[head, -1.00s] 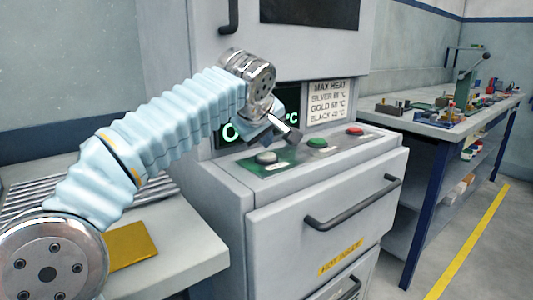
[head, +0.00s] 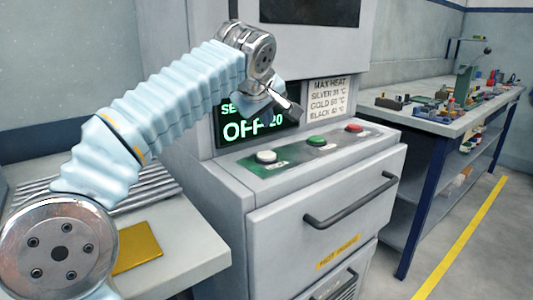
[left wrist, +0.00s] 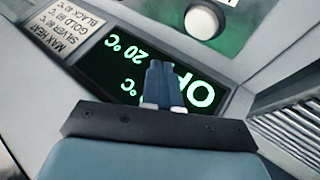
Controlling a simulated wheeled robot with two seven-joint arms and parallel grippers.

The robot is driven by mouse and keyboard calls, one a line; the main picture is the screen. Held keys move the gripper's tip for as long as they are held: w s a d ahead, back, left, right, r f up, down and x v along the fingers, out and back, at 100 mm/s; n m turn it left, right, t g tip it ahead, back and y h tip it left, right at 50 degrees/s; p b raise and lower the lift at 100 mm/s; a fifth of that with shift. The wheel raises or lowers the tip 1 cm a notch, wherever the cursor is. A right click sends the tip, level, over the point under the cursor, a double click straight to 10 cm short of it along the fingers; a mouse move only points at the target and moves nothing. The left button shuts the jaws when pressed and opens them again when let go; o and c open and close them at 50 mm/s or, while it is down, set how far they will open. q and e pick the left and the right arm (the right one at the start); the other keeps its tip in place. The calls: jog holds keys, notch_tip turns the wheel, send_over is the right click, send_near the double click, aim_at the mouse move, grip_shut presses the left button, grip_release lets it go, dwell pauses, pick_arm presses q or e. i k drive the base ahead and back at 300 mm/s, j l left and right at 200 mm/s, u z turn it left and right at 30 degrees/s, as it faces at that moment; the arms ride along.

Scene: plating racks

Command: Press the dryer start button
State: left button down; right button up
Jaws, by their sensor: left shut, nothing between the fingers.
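The dryer is a grey cabinet with a sloped ledge of three buttons: white (head: 266,156), green (head: 317,141) and red (head: 354,128). Their labels are too small to read, so I cannot tell which is start. The white button also shows in the left wrist view (left wrist: 203,19). A display (head: 242,126) behind them glows green with "OFF" and "20", partly hidden by my gripper. My left gripper (head: 292,110) is shut and empty, above the ledge in front of the display, apart from the buttons. In the left wrist view its fingers (left wrist: 159,72) overlap the display. My right gripper is not in view.
A sign (head: 333,99) lists max heat values beside the display. A drawer handle (head: 350,200) juts out below the ledge. A yellow plate (head: 138,248) lies on the left counter. A workbench (head: 432,120) with several small items stands at right.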

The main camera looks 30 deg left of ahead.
aim_at(318, 139)
jog(key=k+l, duration=0.25)
jog(key=k, duration=0.2)
jog(key=k+l, duration=0.25)
jog(key=k, duration=0.25)
